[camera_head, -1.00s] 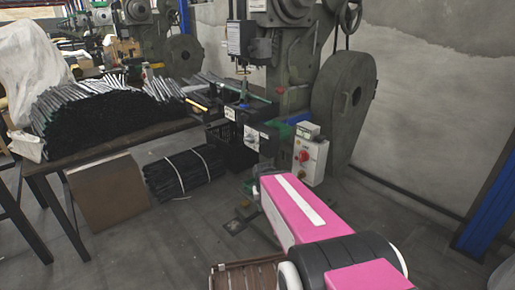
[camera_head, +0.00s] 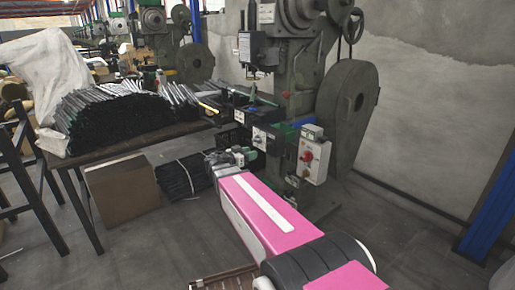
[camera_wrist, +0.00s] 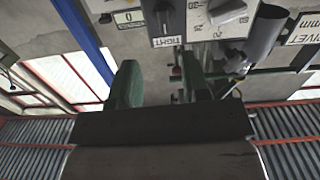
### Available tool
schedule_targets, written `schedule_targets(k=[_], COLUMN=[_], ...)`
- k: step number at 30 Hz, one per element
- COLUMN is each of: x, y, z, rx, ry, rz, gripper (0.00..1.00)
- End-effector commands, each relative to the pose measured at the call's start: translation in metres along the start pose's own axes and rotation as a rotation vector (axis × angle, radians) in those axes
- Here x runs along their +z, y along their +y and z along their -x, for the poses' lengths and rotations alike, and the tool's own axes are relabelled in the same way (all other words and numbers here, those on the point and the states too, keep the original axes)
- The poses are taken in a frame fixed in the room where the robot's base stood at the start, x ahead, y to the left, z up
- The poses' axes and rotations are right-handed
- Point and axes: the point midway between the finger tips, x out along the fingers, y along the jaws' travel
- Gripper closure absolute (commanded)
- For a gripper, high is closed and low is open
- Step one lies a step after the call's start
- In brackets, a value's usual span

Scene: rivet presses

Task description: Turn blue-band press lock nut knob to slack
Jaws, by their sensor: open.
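The green-grey press (camera_head: 300,85) stands at the centre in the head view, with a blue band (camera_head: 303,123) low on its body. Dark boxes with white dial plates (camera_head: 260,139) sit on its front. In the wrist view, which is upside down, a pale dial plate with a grey knob (camera_wrist: 228,11) is at the top. Beside it is a dark panel whose lettering appears to read TIGHT (camera_wrist: 167,41). I cannot tell which knob is the lock nut's. My gripper (camera_wrist: 160,84) is open and empty, its green fingers apart and below these panels; it also shows in the head view (camera_head: 244,156).
A control box with a red button (camera_head: 308,156) is right of my gripper. A table (camera_head: 150,141) piled with dark metal rods stands left. A cardboard box (camera_head: 122,187) and strapped bundle (camera_head: 184,177) lie below. A blue post (camera_head: 487,205) is at right.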

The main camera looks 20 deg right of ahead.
Motion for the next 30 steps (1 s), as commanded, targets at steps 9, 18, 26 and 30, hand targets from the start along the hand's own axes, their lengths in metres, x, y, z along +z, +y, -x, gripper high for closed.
schedule_targets(k=[9, 18, 26, 30], x=[-0.009, -0.011, -0.012, -0.013], y=[-0.004, -0.005, -0.004, -0.004], z=[-0.018, -0.069, -0.100, -0.106], rx=[-0.006, -0.005, -0.006, -0.008], ry=[0.042, 0.040, 0.039, 0.039], rz=[-0.040, -0.039, -0.039, -0.039], gripper=[0.57, 0.57, 0.57, 0.57])
